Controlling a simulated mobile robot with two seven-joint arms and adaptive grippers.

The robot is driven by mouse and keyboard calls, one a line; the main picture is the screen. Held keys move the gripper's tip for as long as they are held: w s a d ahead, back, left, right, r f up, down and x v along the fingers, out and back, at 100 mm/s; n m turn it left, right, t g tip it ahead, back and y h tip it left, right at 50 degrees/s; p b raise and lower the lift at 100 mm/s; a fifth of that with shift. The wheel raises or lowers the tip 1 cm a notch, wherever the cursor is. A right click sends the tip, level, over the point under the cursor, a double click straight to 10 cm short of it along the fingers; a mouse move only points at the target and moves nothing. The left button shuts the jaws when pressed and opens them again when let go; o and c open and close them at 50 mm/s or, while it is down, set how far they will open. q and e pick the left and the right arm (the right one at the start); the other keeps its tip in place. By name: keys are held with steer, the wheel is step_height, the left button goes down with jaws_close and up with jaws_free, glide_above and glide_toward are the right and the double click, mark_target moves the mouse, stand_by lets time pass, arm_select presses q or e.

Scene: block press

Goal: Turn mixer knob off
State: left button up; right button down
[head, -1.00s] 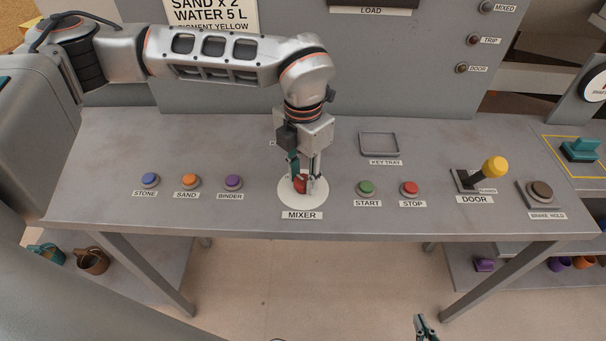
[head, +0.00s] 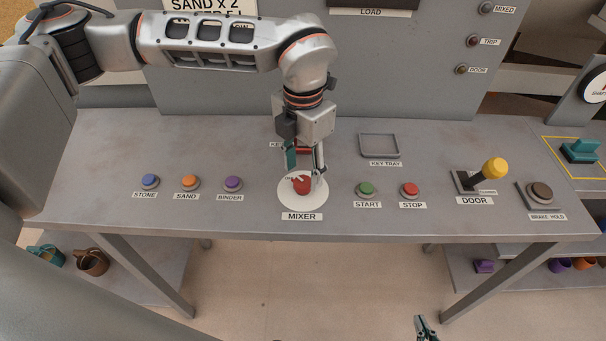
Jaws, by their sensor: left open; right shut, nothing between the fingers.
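The red mixer knob (head: 302,187) sits on a round white plate (head: 288,200) above the MIXER label (head: 302,216). A pale mark shows on the knob's top, toward its upper left. My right gripper (head: 425,328) is at the bottom edge, low in front of the console, closed and empty.
Green START (head: 366,188) and red STOP (head: 410,188) buttons are right of the knob. Stone, sand and binder buttons (head: 232,183) are to the left. A key tray (head: 379,145) lies behind, and a yellow-topped door lever (head: 494,168) stands at right. A red item (head: 303,149) is partly hidden behind my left gripper.

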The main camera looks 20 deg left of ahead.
mark_target(303, 181)
arm_select(q)
step_height(303, 181, up, 9)
stand_by(0.3)
stand_by(0.5)
